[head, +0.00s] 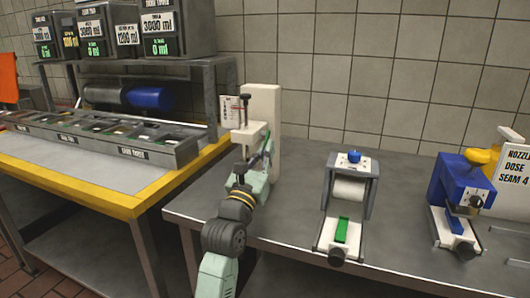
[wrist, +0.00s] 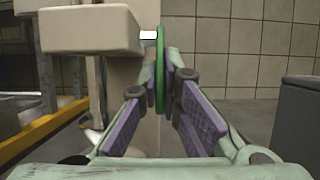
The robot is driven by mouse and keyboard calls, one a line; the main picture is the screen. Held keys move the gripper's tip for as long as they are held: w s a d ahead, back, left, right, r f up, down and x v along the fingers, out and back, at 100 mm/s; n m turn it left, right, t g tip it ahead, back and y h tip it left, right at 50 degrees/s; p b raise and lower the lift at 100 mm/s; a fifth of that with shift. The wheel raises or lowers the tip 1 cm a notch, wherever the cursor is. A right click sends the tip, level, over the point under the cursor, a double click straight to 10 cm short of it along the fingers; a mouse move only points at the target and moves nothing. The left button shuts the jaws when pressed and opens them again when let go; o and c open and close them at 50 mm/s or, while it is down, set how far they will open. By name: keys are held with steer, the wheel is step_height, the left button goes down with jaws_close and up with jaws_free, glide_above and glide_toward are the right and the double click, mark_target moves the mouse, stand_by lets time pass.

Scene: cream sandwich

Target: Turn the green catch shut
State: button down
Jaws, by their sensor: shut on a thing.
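The green catch (wrist: 160,58) shows in the wrist view as a thin upright green disc or plate seen edge-on. It sits beside a pale block (wrist: 90,30) with a short white pin between them. My gripper (wrist: 162,88) is shut on the green catch, with a finger on each side of it. There the catch is too small and covered to make out clearly. The catch's turned angle is hard to judge edge-on.
A roller device (head: 352,190) with a green strip stands to the right on the grey table (head: 400,270). A blue machine (head: 455,190) and a "Nozzle dose seam 4" sign (head: 515,165) are farther right. A yellow-edged counter (head: 100,190) with trays is at left.

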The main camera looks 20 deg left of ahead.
steer(key=shift+r, duration=0.1)
steer(key=r+p, duration=0.1)
steer(key=p, duration=0.2)
steer(key=shift+s+g, duration=0.15)
steer(key=shift+g, duration=0.25)
steer(key=p, duration=0.2)
steer(key=g+p, duration=0.1)
steer(key=p, duration=0.1)
steer(key=shift+s+r+g, duration=0.1)
steer(key=shift+s+g, duration=0.1)
steer(key=shift+g, duration=0.1)
steer(key=shift+s+g+p, duration=0.1)
steer(key=shift+g+p, duration=0.2)
steer(key=shift+p, duration=0.5)
steer(key=shift+f, duration=0.3)
steer(key=c, duration=1.8)
jaws_free()
